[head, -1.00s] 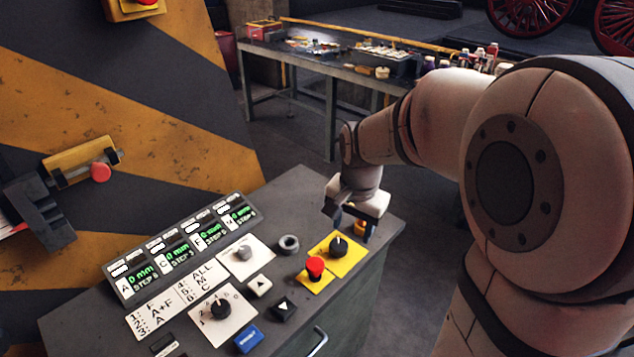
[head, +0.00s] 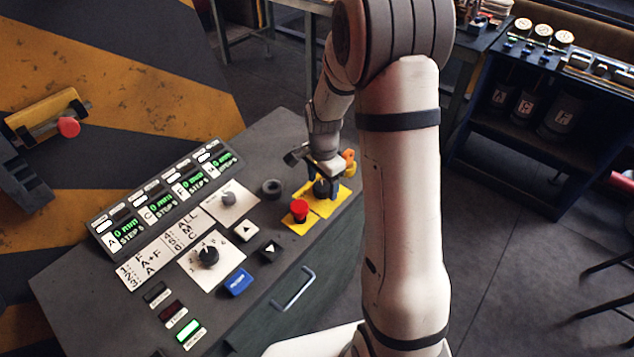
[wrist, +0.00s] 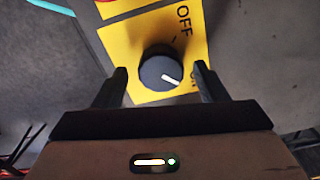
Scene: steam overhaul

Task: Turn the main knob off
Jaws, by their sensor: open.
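The main knob (wrist: 161,70) is a round black dial on a yellow plate (wrist: 142,45) in the wrist view. Its white pointer line slants down and to the right, away from the word OFF at the plate's upper right. A second label beside it is mostly hidden by a finger. My gripper (wrist: 160,72) is open, with one dark finger on each side of the knob and gaps visible between. In the head view my gripper (head: 323,182) is over the yellow plate (head: 326,206) and largely covers the knob.
A red mushroom button (head: 299,209) stands close beside the knob on the panel. A black ring (head: 271,187), a grey dial (head: 229,198) and another black dial (head: 208,257) lie further left. An orange-yellow item (head: 349,160) is just behind my gripper.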

